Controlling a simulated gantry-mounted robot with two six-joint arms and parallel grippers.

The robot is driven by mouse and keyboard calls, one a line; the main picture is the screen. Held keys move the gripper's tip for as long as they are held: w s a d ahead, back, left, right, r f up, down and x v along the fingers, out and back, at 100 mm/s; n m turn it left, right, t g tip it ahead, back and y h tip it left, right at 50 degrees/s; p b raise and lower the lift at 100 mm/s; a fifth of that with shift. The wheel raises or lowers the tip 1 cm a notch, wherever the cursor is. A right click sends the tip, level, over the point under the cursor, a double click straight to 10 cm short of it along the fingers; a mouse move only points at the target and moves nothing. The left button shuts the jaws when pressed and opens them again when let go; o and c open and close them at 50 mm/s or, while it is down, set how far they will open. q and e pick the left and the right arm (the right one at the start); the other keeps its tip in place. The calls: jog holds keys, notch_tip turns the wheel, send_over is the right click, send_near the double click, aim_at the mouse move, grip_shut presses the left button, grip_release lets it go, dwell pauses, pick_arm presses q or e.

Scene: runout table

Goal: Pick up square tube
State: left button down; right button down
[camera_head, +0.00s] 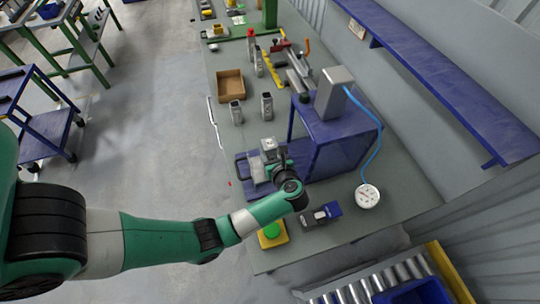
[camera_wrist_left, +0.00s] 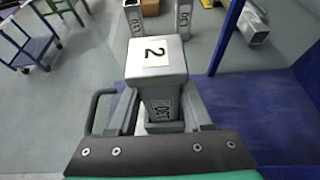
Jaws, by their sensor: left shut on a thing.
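A grey square tube (camera_wrist_left: 165,112) with a printed mark on its side is between the fingers of my left gripper (camera_wrist_left: 160,118), which is shut on it. A grey block face with a white "2" label (camera_wrist_left: 157,54) shows just beyond the mark; I cannot tell whether it is part of the tube. In the head view my left gripper (camera_head: 272,163) is over the blue plate (camera_head: 246,186) beside the blue box stand. Its fingers and the tube's lower end are mostly hidden. My right gripper is not in view.
Two grey square tubes (camera_head: 236,112) (camera_head: 267,105) stand on the table, near a cardboard box (camera_head: 231,86). The blue stand (camera_head: 338,145) carries a grey box with a blue cable to a gauge (camera_head: 367,196). A green button on a yellow base (camera_head: 272,237) sits near the front edge.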

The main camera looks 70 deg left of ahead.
pick_arm(q)
jog(key=shift+r, duration=0.15)
notch_tip(320, 180, up, 10)
jog(key=shift+f+p, duration=0.1)
jog(key=shift+p, duration=0.95)
